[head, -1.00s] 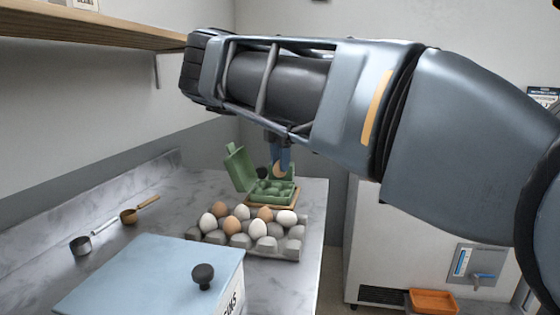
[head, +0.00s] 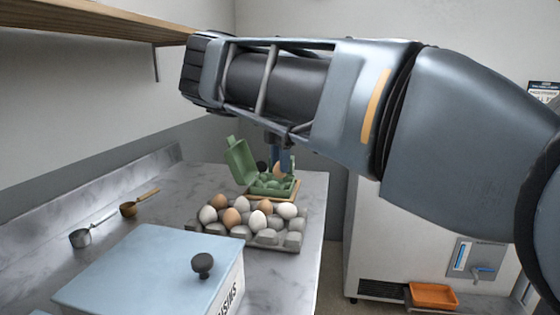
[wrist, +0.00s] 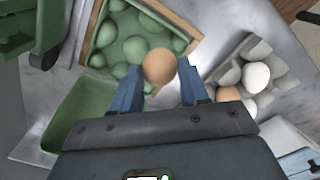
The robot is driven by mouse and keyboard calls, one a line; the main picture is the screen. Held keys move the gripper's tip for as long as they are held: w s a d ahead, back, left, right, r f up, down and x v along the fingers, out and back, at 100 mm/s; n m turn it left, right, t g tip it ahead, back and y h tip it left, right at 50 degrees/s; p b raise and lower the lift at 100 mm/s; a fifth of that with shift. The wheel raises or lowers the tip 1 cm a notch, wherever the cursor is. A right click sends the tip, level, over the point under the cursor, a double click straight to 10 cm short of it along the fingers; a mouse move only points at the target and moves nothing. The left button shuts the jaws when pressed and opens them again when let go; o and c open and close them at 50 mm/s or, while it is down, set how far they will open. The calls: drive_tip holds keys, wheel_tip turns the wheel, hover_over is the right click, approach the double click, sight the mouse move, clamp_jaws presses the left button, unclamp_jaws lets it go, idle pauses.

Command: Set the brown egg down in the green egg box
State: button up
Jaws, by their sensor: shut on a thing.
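My gripper (wrist: 160,86) is shut on the brown egg (wrist: 159,66), with one blue finger on each side of it. In the head view the egg (head: 279,171) hangs over the green egg box (head: 272,186), whose lid (head: 240,160) stands open on the left. In the wrist view the box's cups (wrist: 128,50) lie below and behind the egg, and the egg overlaps their lower right edge. The cups in view look empty; the one behind the egg is hidden. I cannot tell the exact gap between egg and box.
A grey egg tray (head: 270,240) with several brown and white eggs stands nearer. The box rests on a tan board (head: 287,196). A blue lidded container (head: 140,270) and measuring scoops (head: 82,237) lie left. A green object with a dark knob (wrist: 45,58) stands beyond the box.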

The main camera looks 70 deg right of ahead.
sight(280, 176)
drive_tip(key=shift+f+b, duration=1.05)
drive_tip(key=shift+f, duration=1.55)
idle(1.6)
drive_tip(key=o, duration=0.8)
drive_tip(key=shift+r, duration=3.9)
